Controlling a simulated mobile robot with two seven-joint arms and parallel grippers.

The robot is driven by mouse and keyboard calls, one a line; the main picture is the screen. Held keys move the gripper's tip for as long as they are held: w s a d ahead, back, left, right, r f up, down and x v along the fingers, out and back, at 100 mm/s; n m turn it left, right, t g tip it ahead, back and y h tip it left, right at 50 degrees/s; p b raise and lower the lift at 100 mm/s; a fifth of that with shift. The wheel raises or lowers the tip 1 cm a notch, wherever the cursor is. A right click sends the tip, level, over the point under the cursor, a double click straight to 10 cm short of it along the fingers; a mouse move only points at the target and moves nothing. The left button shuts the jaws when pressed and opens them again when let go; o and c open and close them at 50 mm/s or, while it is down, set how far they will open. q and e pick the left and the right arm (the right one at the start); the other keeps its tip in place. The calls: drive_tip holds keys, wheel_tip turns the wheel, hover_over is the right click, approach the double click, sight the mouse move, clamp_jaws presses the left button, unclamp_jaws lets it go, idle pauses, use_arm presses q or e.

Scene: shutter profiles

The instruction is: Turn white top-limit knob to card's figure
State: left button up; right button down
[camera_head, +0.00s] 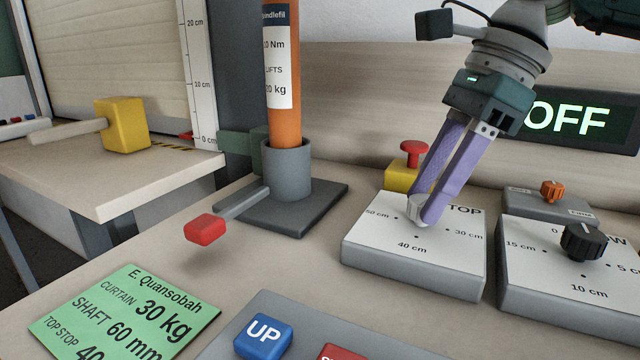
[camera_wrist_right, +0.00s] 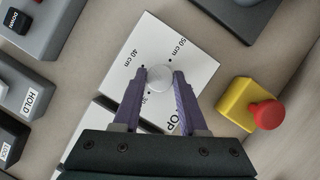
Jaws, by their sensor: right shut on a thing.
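The white top-limit knob (camera_head: 416,207) stands on the panel marked TOP (camera_head: 385,236), whose scale shows 50 cm, 40 cm and 30 cm. My right gripper (camera_head: 424,211) reaches down from above and is shut on the knob. In the right wrist view the knob (camera_wrist_right: 159,79) sits between both fingertips (camera_wrist_right: 160,74). The fingers partly hide it, and I cannot tell where it points. The green card (camera_head: 122,318) lies at lower left and reads TOP STOP 40, its lower edge cut off by the frame. My left gripper is not in view.
A panel with a black knob (camera_head: 582,241) stands close at right, an orange knob (camera_head: 552,190) behind it. A red mushroom button (camera_head: 413,152) on a yellow box is just behind the TOP panel. A red-ended lever (camera_head: 206,229) and blue UP button (camera_head: 263,335) are nearer.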

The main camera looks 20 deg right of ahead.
drive_tip(key=shift+n+g, duration=0.6)
drive_tip(key=shift+n, duration=0.9)
drive_tip(key=shift+c, duration=2.2)
unclamp_jaws()
drive_tip(key=v, duration=1)
drive_tip(key=shift+p, duration=0.4)
drive_tip(key=shift+w+d+f, duration=0.1)
